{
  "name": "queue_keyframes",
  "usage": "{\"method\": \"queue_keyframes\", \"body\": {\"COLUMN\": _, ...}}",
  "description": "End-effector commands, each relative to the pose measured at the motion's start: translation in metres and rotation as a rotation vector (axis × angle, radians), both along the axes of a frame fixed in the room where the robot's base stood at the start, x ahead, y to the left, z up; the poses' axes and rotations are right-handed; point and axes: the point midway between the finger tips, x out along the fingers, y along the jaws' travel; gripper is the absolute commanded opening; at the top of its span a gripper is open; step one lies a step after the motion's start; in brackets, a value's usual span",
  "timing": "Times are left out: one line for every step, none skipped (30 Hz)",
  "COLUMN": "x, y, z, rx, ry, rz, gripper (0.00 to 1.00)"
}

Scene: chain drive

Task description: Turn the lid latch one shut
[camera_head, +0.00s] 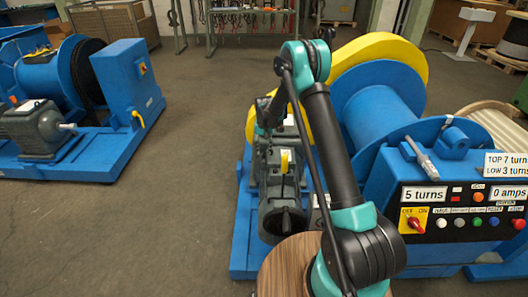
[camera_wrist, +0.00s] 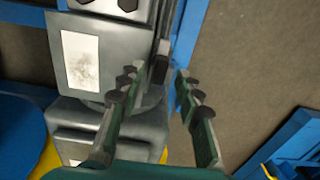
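My gripper (camera_wrist: 158,76) is open in the wrist view, with one finger on each side of a narrow dark-tipped grey lever (camera_wrist: 160,66). The lever may be lid latch one, but I cannot tell for sure. It stands at the right edge of a grey housing (camera_wrist: 83,90) with a pale label, and I see no clear contact with the fingers. In the head view my arm bends over the grey motor and gearbox unit (camera_head: 282,190). The fingertips and the latch are hidden or too small there.
A blue drum (camera_head: 385,105) with a yellow guard (camera_head: 395,48) stands right of the unit. The control panel (camera_head: 462,215) reads "5 turns" and "0 amps", with a red switch. Another blue winch (camera_head: 120,85) stands left. Open floor (camera_head: 200,130) lies between.

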Motion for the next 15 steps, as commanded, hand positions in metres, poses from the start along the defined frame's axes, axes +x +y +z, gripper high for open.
{"method": "queue_keyframes", "body": {"x": -0.0002, "y": 0.0000, "z": -0.0042, "rx": 0.000, "ry": 0.000, "rz": 0.000, "gripper": 0.34}}
{"method": "queue_keyframes", "body": {"x": -0.0002, "y": -0.0001, "z": -0.0061, "rx": 0.000, "ry": 0.000, "rz": 0.000, "gripper": 0.34}}
{"method": "queue_keyframes", "body": {"x": -0.0002, "y": 0.0000, "z": -0.0079, "rx": 0.000, "ry": 0.000, "rz": 0.000, "gripper": 0.34}}
{"method": "queue_keyframes", "body": {"x": -0.0002, "y": 0.0000, "z": -0.0090, "rx": 0.000, "ry": 0.000, "rz": 0.000, "gripper": 0.34}}
{"method": "queue_keyframes", "body": {"x": -0.0002, "y": 0.0000, "z": -0.0098, "rx": 0.000, "ry": 0.000, "rz": 0.000, "gripper": 0.34}}
{"method": "queue_keyframes", "body": {"x": -0.0001, "y": 0.0000, "z": -0.0105, "rx": 0.000, "ry": 0.000, "rz": 0.000, "gripper": 0.34}}
{"method": "queue_keyframes", "body": {"x": -0.0001, "y": 0.0000, "z": -0.0107, "rx": 0.000, "ry": 0.000, "rz": 0.000, "gripper": 0.34}}
{"method": "queue_keyframes", "body": {"x": -0.0001, "y": -0.0001, "z": -0.0108, "rx": 0.000, "ry": 0.000, "rz": 0.000, "gripper": 0.34}}
{"method": "queue_keyframes", "body": {"x": -0.0002, "y": -0.0001, "z": -0.0108, "rx": 0.000, "ry": 0.000, "rz": 0.000, "gripper": 0.34}}
{"method": "queue_keyframes", "body": {"x": -0.0002, "y": -0.0001, "z": -0.0108, "rx": 0.000, "ry": 0.000, "rz": 0.000, "gripper": 0.34}}
{"method": "queue_keyframes", "body": {"x": -0.0002, "y": 0.0000, "z": -0.0107, "rx": 0.000, "ry": 0.000, "rz": 0.000, "gripper": 0.34}}
{"method": "queue_keyframes", "body": {"x": -0.0002, "y": 0.0000, "z": -0.0107, "rx": 0.000, "ry": 0.000, "rz": 0.000, "gripper": 0.34}}
{"method": "queue_keyframes", "body": {"x": -0.0002, "y": 0.0000, "z": -0.0106, "rx": 0.000, "ry": 0.000, "rz": 0.000, "gripper": 0.34}}
{"method": "queue_keyframes", "body": {"x": -0.0002, "y": 0.0000, "z": -0.0106, "rx": 0.000, "ry": 0.000, "rz": 0.000, "gripper": 0.31}}
{"method": "queue_keyframes", "body": {"x": -0.0002, "y": 0.0000, "z": -0.0105, "rx": 0.000, "ry": 0.000, "rz": 0.000, "gripper": 0.26}}
